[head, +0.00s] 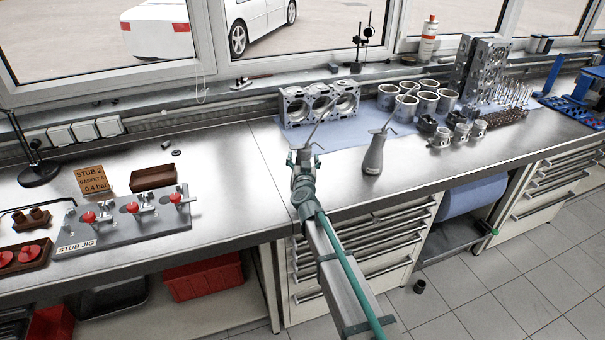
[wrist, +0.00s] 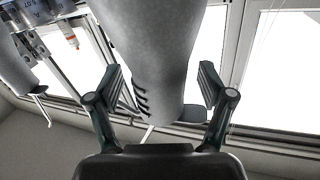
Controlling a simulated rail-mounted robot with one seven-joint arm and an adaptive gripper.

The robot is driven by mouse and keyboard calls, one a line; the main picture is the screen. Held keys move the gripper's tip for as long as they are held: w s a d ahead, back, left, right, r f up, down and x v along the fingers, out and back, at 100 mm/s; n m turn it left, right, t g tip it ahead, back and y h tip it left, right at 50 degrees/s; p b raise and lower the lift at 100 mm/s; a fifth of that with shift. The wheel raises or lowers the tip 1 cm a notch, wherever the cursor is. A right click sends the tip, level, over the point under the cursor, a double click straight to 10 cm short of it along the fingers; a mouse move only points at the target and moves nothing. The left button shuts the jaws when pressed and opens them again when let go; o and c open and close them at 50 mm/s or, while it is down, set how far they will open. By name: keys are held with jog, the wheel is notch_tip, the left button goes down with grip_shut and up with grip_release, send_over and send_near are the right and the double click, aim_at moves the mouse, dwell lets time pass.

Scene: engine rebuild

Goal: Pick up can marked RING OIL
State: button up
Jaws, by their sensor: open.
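Two grey oil cans with thin spouts are on the bench. One oil can (head: 374,155) stands in the open, right of my gripper (head: 303,160) in the head view. The other is mostly hidden behind my gripper there; its thin spout (head: 319,119) shows above it. In the wrist view a large grey can (wrist: 153,50) is between the spread fingers of my gripper (wrist: 163,85), with a visible gap at the right finger. Part of the second can (wrist: 14,68) shows at the left edge. I cannot read RING OIL on either can.
An engine block (head: 320,103) and several cylinder liners (head: 425,102) stand behind the cans on a blue mat (head: 350,135). A stub jig (head: 125,222) with red knobs is at the left. Bare bench (head: 235,180) lies left of my gripper.

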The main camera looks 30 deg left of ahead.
grip_shut()
dwell(0.4)
jog(key=shift+r, duration=0.15)
